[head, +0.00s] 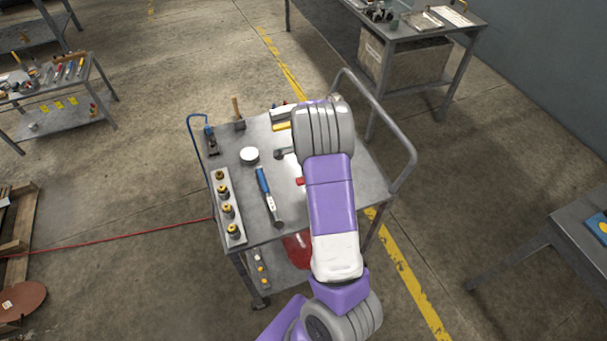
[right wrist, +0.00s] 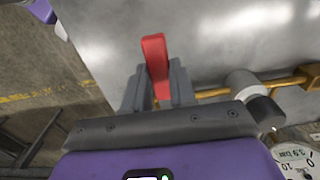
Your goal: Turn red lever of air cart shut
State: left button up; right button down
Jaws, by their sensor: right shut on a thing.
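The red lever (right wrist: 153,52) shows in the right wrist view, standing up between the two grey fingers of my right gripper (right wrist: 159,90). The gripper is shut on it. A brass-coloured pipe (right wrist: 212,93) runs to the right from beside the fingers, with a grey cylindrical fitting on it. In the head view the cart (head: 240,152) stands in the middle, and my right arm covers its right part, hiding the gripper. A small red piece (head: 300,181) shows beside the arm; I cannot tell whether it is the lever. My left gripper is not in view.
A round gauge (right wrist: 295,158) sits at the lower right of the wrist view. On the cart are a blue-handled tool (head: 264,184), a white round item (head: 249,155) and a strip of brass fittings (head: 225,200). A red hose (head: 120,236) crosses the floor at left.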

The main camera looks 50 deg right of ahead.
jog(key=shift+d, duration=0.15)
jog(key=c, duration=0.9)
grip_release()
notch_tip(320, 180, up, 8)
jog(key=shift+f+p, duration=0.2)
jog(key=shift+p, duration=0.7)
